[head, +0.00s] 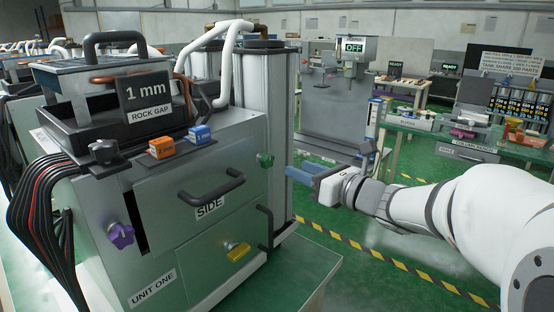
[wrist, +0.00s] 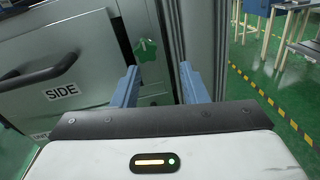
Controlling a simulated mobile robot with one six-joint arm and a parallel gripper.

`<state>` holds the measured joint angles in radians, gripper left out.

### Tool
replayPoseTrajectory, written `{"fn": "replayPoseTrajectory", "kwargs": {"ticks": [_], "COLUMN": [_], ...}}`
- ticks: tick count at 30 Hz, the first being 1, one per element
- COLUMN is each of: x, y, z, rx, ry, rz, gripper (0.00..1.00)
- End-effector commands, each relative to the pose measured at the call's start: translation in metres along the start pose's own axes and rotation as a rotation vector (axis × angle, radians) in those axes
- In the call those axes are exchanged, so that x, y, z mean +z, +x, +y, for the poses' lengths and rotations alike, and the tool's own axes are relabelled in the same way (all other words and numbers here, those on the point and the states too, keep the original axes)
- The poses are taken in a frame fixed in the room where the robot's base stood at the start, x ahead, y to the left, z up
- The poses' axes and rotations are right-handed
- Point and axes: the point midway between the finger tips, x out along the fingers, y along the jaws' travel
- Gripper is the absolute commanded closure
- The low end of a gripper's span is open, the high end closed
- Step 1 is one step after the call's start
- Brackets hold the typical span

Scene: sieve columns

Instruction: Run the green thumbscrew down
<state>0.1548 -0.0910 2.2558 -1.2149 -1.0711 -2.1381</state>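The green thumbscrew (head: 265,160) sits on the right part of the machine's side, to the right of the panel marked SIDE. In the wrist view the green thumbscrew (wrist: 146,50) shows star-shaped, ahead of my gripper (wrist: 159,72) and between the lines of its two blue fingers, nearer the left one. My gripper (head: 296,174) is in front of and to the right of the thumbscrew in the head view. Its fingers are apart with nothing between them, and it does not touch the thumbscrew.
A black handle (head: 211,188) juts from the SIDE panel. A purple knob (head: 121,235) and a yellow knob (head: 237,251) are on the same machine. A black bent handle (head: 265,228) is below the thumbscrew. Open green floor (head: 340,265) with striped tape lies to the right.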

Motion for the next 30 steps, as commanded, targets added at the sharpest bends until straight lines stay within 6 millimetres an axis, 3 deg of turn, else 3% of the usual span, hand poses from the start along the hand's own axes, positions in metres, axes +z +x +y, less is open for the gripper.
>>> {"fn": "replayPoseTrajectory", "kwargs": {"ticks": [7,19,30], "x": [0.002,0.002,0.002], "y": [0.011,0.070,0.078], "z": [0.016,0.021,0.022], "rx": [0.101,0.097,0.095], "ry": [-0.119,-0.115,-0.115], "rz": [-0.008,-0.009,-0.009], "gripper": [0.60,0.60,0.60]}}
